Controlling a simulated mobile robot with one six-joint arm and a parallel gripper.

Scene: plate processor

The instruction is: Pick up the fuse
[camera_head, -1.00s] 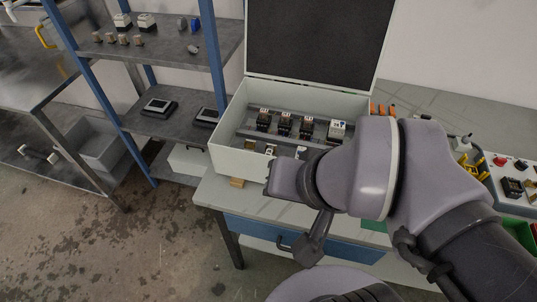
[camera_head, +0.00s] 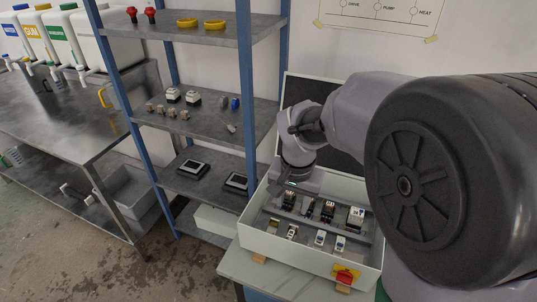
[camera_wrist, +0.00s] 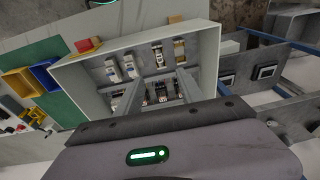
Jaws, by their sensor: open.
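Several small tan pieces (camera_head: 168,112) stand on the middle shelf in the head view and may be fuses. An open white box (camera_head: 300,258) holds two rows of small devices. Its front row has a tan piece (camera_head: 272,226), also in the wrist view (camera_wrist: 179,50), and white-and-dark units (camera_head: 320,237); which of these is a fuse I cannot tell. My gripper (camera_head: 291,184) is over the left back part of the box. In the wrist view its fingers (camera_wrist: 160,78) stand apart over the back row, with no held object visible between them.
A red and yellow switch (camera_head: 345,276) sits on the box's front wall. The raised dark lid (camera_head: 340,140) stands behind my arm. A blue-posted shelf (camera_head: 205,125) is close on the left. Yellow and blue bins (camera_wrist: 20,82) show in the wrist view.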

